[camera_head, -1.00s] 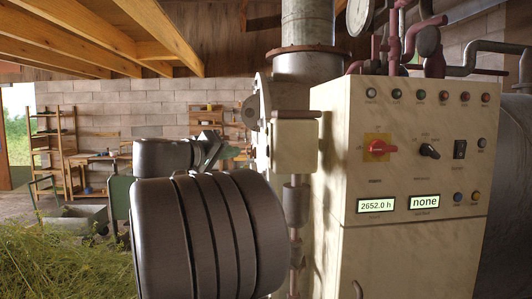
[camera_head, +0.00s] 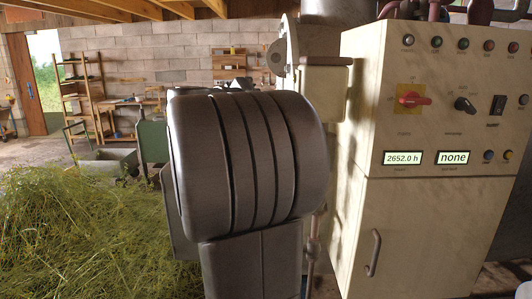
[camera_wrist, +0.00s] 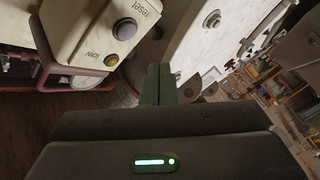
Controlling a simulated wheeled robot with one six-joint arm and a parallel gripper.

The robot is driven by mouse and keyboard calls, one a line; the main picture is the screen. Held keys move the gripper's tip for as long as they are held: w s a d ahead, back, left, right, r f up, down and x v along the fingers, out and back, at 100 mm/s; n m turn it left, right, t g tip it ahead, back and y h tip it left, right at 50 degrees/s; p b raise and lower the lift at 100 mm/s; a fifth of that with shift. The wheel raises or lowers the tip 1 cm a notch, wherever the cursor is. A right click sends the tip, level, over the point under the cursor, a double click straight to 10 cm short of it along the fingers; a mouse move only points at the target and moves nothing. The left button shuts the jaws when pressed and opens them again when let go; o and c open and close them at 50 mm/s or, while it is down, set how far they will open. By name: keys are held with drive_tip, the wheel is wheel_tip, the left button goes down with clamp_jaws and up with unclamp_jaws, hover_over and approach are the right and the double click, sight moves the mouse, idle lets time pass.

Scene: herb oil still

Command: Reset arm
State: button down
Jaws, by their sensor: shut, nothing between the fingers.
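My arm (camera_head: 248,165) stands large in the middle of the head view, its thick ribbed dark link upright in front of the cabinet's left side. My gripper is hidden there. In the wrist view my gripper (camera_wrist: 158,86) shows as two dark green fingers, shut together and empty. Left of the fingers and apart from them is a cream box with a grey button (camera_wrist: 125,28) labelled "reset" and a yellow lamp (camera_wrist: 111,60) labelled "low".
A cream control cabinet (camera_head: 400,240) with a red-handled switch (camera_head: 413,99) and displays reading "2652.0 h" and "none" stands at right. A heap of green herbs (camera_head: 90,235) lies at left. Wooden shelves (camera_head: 80,95) stand by the back wall. Open floor lies at far left.

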drive_tip(key=shift+r+p, duration=0.3)
drive_tip(key=shift+p, duration=0.1)
drive_tip(key=a, duration=0.1)
drive_tip(key=a+b, duration=0.1)
drive_tip(key=a, duration=0.3)
drive_tip(key=shift+f, duration=0.35)
drive_tip(key=d+b, duration=0.3)
drive_tip(key=d, duration=0.2)
drive_tip(key=shift+f, duration=0.2)
drive_tip(key=shift+b, duration=0.4)
